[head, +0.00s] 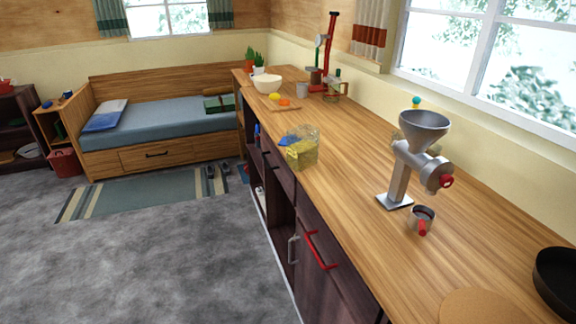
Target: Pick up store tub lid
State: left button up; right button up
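A clear tub (302,154) with yellow contents stands near the front edge of the long wooden counter, around the middle of the picture. A blue flat thing (288,141), which may be the tub's lid, shows just behind and left of the tub. It is small and partly hidden, so I cannot tell whether it touches the tub. Neither of my grippers is in view.
A metal grinder (401,175) and a small cup with a red handle (422,219) stand on the counter (340,185) to the right. A black pan (558,280) is at the lower right. A white bowl (267,84) is farther back. The grey floor (170,260) left of the counter is clear.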

aim_at(282, 143)
jog(key=z, duration=0.7)
jog(key=i+j+z, duration=0.15)
jog(key=j+z, duration=0.25)
jog(key=i+j+z, duration=0.15)
jog(key=j+z, duration=0.7)
jog(key=j, duration=0.45)
jog(key=j+z, duration=0.2)
jog(key=j, duration=2.05)
jog(key=k+j+z, duration=0.1)
jog(key=j, duration=1.25)
